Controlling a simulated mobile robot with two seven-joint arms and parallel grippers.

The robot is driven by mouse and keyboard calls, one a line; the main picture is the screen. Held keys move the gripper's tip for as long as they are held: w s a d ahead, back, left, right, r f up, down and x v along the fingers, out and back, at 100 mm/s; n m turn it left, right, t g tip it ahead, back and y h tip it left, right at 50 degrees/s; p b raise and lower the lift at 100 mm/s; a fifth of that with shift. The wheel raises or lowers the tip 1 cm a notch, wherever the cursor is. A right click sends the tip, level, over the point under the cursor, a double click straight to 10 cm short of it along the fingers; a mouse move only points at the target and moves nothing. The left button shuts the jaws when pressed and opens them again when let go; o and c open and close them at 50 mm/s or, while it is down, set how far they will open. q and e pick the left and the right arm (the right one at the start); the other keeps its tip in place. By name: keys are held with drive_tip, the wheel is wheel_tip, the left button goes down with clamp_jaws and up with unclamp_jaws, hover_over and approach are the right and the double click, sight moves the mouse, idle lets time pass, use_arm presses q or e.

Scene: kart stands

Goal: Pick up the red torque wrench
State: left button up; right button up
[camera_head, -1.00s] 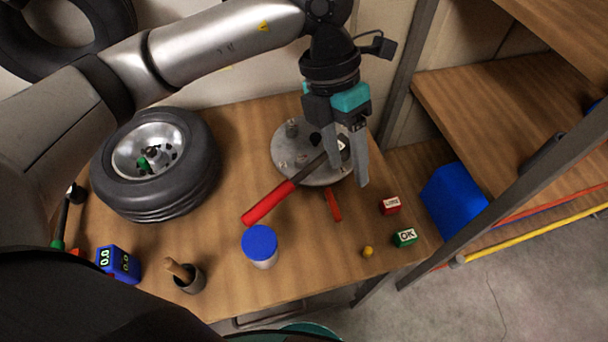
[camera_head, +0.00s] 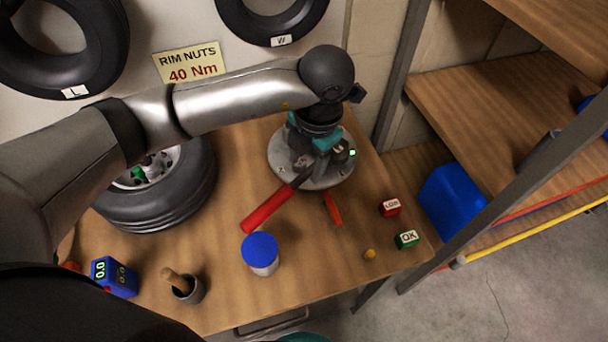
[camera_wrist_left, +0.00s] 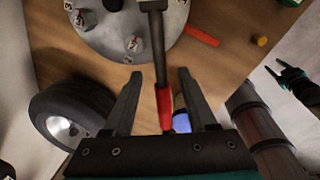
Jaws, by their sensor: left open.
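The red torque wrench has a red handle (camera_head: 267,208) that lies on the wooden table, pointing to the lower left. Its dark shaft runs up over a round metal plate (camera_head: 283,158). My left gripper (camera_head: 306,162) is low over the plate and wrench, and its fingertips are partly hidden in the head view. In the left wrist view its open fingers (camera_wrist_left: 160,78) stand on either side of the wrench (camera_wrist_left: 164,105), with a gap on both sides. What seems to be my right gripper (camera_wrist_left: 277,70) shows at the right edge, too small to judge.
A blue-lidded jar (camera_head: 261,253) stands just below the handle. An orange-red tool (camera_head: 333,209) lies to its right, then red (camera_head: 390,207) and green (camera_head: 407,239) blocks. A wheel (camera_head: 155,195) is on the left. A shelf post (camera_head: 480,205) rises at the right.

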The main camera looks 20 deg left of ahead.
sight(305, 174)
use_arm(q)
drive_tip(key=f, duration=0.5)
drive_tip(key=shift+w+a+f, duration=0.3)
drive_tip(key=shift+f, duration=0.05)
clamp_jaws()
drive_tip(key=shift+w+r, duration=0.1)
idle(1.1)
